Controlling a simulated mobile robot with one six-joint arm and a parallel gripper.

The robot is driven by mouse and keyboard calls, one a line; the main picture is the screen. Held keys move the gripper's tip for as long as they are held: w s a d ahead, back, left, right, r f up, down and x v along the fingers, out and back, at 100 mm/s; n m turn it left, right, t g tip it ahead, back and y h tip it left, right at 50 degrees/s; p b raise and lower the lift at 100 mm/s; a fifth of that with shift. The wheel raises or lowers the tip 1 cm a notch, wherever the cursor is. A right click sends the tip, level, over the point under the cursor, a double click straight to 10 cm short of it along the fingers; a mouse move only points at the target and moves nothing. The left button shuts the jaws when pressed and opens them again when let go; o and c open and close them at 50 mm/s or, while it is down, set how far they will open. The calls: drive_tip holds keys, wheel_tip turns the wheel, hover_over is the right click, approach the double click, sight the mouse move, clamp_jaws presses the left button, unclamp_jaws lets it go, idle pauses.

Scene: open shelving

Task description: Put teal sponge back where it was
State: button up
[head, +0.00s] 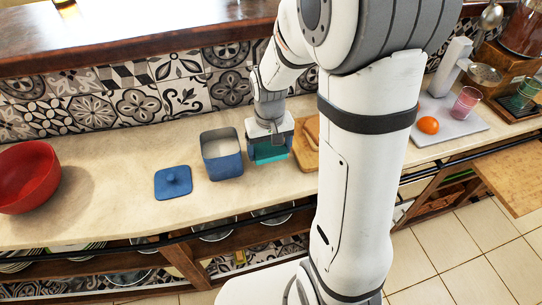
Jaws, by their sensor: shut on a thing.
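The teal sponge (270,153) shows below my gripper (272,138), right of the blue square canister (224,166). My gripper points down and is shut on the sponge. The fingers and a blue shape around them hide part of the sponge. I cannot tell whether the sponge touches the counter. The canister stands upright with its top open, and a blue lid (173,183) with a knob lies on the counter to its left.
A red bowl (27,178) stands at the left of the counter (110,200). A wooden board (305,148) is right of the sponge, partly behind my arm. An orange (428,125) and a pink glass (465,103) stand farther right. Counter between bowl and lid is clear.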

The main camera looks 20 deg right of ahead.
sight(270, 166)
drive_tip(key=shift+f, duration=2.1)
drive_tip(key=shift+f, duration=0.1)
drive_tip(key=o, duration=0.9)
wheel_tip(270, 166, up, 12)
drive_tip(key=shift+r, duration=0.1)
drive_tip(key=s+r+t, duration=0.1)
drive_tip(key=s+r, duration=0.1)
drive_tip(key=s, duration=0.5)
drive_tip(key=s+r+t, duration=0.1)
drive_tip(key=s+r, duration=0.2)
drive_tip(key=s, duration=0.4)
drive_tip(key=shift+d+r+t, duration=0.25)
drive_tip(key=shift+d+t, duration=0.05)
drive_tip(key=shift+t, duration=0.1)
